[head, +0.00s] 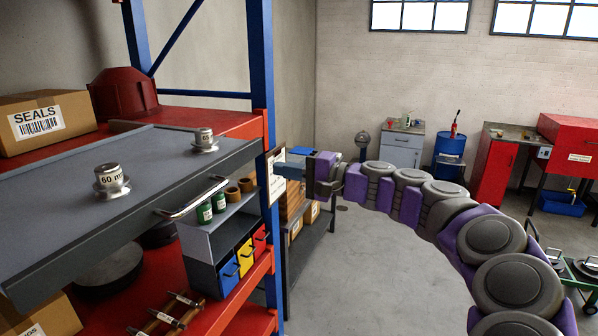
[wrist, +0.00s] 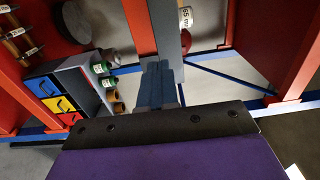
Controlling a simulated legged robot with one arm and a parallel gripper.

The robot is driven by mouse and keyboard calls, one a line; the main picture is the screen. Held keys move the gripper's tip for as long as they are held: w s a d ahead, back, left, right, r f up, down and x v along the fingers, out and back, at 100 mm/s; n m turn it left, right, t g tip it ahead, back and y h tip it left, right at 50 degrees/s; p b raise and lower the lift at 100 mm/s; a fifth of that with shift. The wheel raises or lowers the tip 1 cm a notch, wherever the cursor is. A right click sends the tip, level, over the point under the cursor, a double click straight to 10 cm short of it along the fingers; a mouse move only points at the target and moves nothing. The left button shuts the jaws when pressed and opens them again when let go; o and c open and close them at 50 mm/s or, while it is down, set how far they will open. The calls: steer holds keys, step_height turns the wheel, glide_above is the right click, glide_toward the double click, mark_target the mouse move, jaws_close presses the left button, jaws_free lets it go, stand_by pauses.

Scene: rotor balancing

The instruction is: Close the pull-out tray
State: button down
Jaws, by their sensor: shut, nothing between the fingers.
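The pull-out tray (head: 60,225) is a flat grey drawer that sticks out from the red shelf of the rack in the head view. A bar handle (head: 192,197) is on its front panel. A weight marked 60 mm (head: 111,180) and a smaller metal one (head: 204,141) stand upright on it. My gripper (head: 288,168) is shut and empty, just right of the tray's far end by the blue post. In the wrist view my gripper (wrist: 158,78) points at a grey strip (wrist: 172,30) that looks like the tray's edge. I cannot tell if they touch.
A blue rack post (head: 262,70) stands beside my gripper. Below the tray are a bin unit (head: 215,245), green bottles (head: 205,212) and a red lower shelf (head: 235,290). A SEALS box (head: 40,122) sits behind the tray.

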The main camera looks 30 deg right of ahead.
mark_target(240, 165)
steer(key=x, duration=0.2)
steer(key=a+x, duration=0.1)
steer(key=x, duration=0.2)
steer(key=s+x, duration=0.1)
steer(key=x, duration=0.2)
steer(key=shift+a+r, duration=0.1)
steer(key=shift+a, duration=0.2)
steer(key=shift+w+d, duration=0.1)
steer(key=shift+d, duration=0.85)
steer(key=p+x, duration=0.1)
steer(key=x, duration=1)
steer(key=p+x, duration=0.1)
steer(key=x, duration=1)
steer(key=shift+a, duration=0.5)
steer(key=shift+r, duration=0.1)
